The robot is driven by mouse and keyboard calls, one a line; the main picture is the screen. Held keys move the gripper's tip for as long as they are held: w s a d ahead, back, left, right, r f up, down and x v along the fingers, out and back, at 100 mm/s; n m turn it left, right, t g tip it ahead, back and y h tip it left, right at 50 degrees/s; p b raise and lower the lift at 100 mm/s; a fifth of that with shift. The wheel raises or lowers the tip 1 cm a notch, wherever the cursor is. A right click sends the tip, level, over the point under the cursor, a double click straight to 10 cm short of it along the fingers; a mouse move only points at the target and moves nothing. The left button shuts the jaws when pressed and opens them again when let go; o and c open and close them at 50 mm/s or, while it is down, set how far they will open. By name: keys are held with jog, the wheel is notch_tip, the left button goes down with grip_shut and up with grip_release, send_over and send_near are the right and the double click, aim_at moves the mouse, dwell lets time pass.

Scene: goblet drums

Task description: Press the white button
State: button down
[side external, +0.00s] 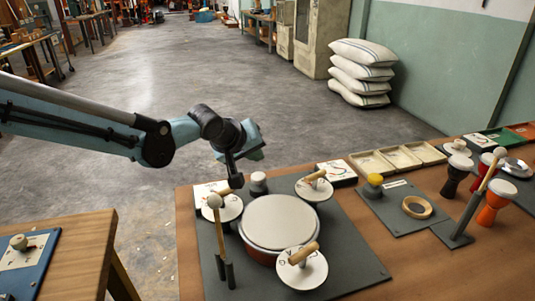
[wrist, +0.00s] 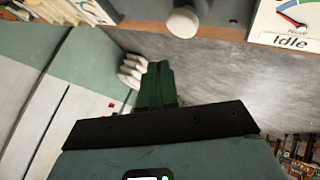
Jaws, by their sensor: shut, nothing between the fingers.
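The white button (side external: 258,178) looks like a pale round cap on a dark base, at the back of the dark board just behind the large drum. A pale rounded knob at the top of the wrist view (wrist: 184,22) may be the same button; I cannot be sure. My gripper (side external: 236,182) points down just left of the button, apart from it in the picture. How high it is above the board is hard to tell. In the wrist view, the green fingers of my gripper (wrist: 158,70) are together with nothing between them.
A wide drum (side external: 279,222) fills the board's middle, with white discs bearing wooden handles (side external: 302,268) around it. An upright mallet (side external: 216,215) stands at the left, close to my gripper. A yellow button (side external: 375,180) sits on another board. A gauge card reads "Idle" (wrist: 290,42).

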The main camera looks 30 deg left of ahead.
aim_at(260, 174)
jog(key=shift+f, duration=1.35)
dwell(1.1)
jog(key=shift+f, duration=0.4)
jog(key=shift+f, duration=1)
dwell(1.0)
jog(key=shift+r, duration=1.45)
jog(key=shift+r, duration=2.5)
